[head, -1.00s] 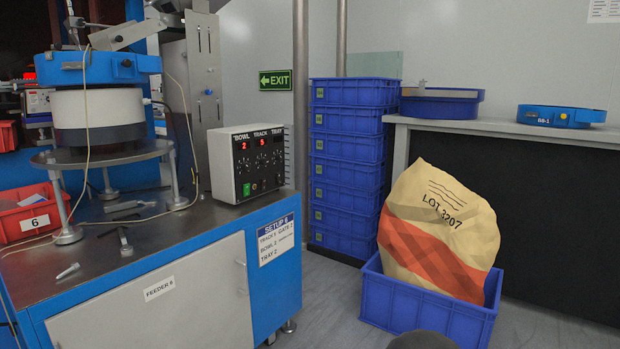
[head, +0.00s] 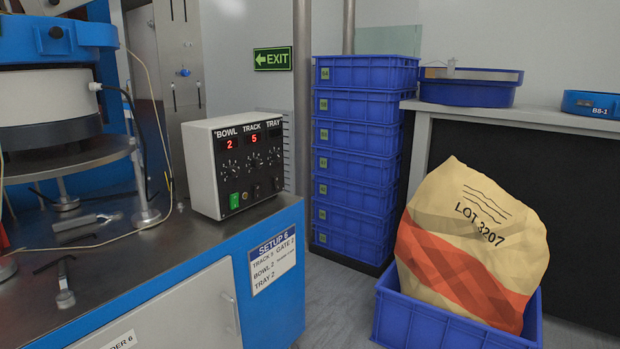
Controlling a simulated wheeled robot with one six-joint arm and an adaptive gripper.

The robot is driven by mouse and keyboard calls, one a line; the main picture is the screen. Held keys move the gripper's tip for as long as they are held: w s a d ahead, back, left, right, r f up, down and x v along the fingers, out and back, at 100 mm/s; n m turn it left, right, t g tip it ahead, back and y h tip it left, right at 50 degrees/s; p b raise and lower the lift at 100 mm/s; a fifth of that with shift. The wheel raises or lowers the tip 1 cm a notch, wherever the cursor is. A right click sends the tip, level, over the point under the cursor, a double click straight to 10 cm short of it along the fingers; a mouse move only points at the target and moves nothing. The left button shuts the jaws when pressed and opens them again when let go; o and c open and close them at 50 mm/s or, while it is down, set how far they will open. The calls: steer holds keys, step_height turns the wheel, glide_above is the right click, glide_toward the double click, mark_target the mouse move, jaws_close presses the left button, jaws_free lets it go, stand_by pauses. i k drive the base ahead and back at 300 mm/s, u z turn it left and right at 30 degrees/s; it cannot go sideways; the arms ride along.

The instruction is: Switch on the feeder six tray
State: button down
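The feeder control box (head: 205,178) stands on the right end of the feeder bench. Its front panel is headed BOWL, TRACK and TRAY. The bowl display (head: 229,143) reads a red 2 and the track display (head: 254,137) a red 5. Under TRAY no lit digit shows. A row of knobs sits below, then a green rocker switch (head: 234,201) at lower left and small toggles to its right, too small to read their positions. The setup card (head: 274,259) on the bench front reads SETUP 6, Track 5, Gate 2, Bowl 2, Tray 2. My gripper is not in view.
The bench top (head: 190,236) before the box is bare; loose tools (head: 64,285) lie further left beside the bowl feeder (head: 50,95). Stacked blue crates (head: 362,135) stand behind, right of the bench. A LOT 3207 sack (head: 470,235) sits in a blue crate (head: 440,318) on the floor.

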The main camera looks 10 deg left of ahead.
mark_target(276, 180)
steer(key=u, duration=0.2)
steer(key=i, duration=0.6)
steer(key=u, duration=0.85)
steer(key=i, duration=0.4)
steer(key=u, duration=0.45)
